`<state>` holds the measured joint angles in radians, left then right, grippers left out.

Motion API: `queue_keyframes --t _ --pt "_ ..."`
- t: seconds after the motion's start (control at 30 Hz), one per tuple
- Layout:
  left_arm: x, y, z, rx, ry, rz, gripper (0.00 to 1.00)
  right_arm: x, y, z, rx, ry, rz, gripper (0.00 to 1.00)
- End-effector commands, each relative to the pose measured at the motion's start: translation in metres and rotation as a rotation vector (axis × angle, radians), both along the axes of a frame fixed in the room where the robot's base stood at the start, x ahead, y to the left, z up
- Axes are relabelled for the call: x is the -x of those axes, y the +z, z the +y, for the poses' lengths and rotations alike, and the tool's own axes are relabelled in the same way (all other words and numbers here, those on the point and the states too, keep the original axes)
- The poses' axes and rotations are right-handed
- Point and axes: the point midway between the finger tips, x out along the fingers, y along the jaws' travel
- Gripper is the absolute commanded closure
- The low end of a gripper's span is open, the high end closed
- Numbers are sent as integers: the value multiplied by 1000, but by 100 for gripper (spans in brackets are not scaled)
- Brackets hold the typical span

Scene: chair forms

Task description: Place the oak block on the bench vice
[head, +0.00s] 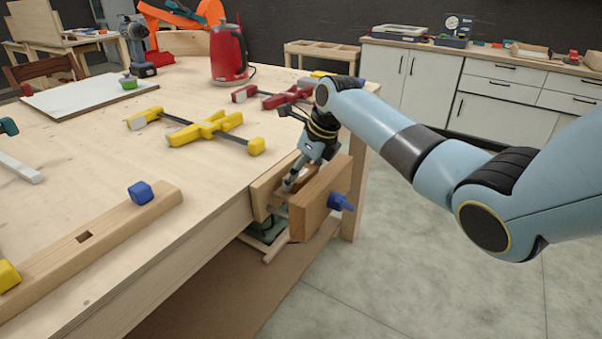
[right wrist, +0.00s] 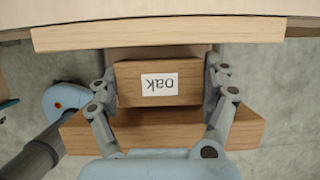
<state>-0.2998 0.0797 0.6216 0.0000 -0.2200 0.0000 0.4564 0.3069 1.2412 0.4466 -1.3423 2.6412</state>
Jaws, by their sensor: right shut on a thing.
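The oak block (right wrist: 133,86) is brown wood with a white label reading "oak", upside down in the right wrist view. My right gripper (right wrist: 160,76) is shut on it, one finger at each end. The bench vice (head: 322,200) is at the table's near right edge, with two wooden jaws and a blue handle (head: 341,202). In the head view my right gripper (head: 289,184) points down between the jaws, and the block is mostly hidden there. In the wrist view the block lies between the inner jaw (right wrist: 160,33) and outer jaw (right wrist: 160,132). Whether it rests on the vice, I cannot tell. My left gripper is not in view.
The wooden workbench (head: 90,200) holds a yellow clamp (head: 205,129), a red clamp (head: 285,97), a red kettle (head: 228,55), a drill (head: 136,45) and a white board (head: 80,95). A wooden beam (head: 110,225) lies near the front edge. Floor is clear to the right.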

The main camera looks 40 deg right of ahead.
Motion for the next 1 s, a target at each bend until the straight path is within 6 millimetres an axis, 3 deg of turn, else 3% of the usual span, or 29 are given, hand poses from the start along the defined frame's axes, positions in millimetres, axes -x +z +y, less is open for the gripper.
queue_keyframes --t 0.07,0.1,0.23,0.57,1.0 --pt "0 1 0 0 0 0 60 0 -1 0 0 0 0 59" --pt "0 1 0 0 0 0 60 0 -1 0 0 0 1 16" --pt "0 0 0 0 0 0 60 0 -1 0 0 0 0 0" --pt "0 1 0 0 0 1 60 1 3 -1 1 0 0 0" --pt "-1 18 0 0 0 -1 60 32 84 -13 3 -1 -2 0"
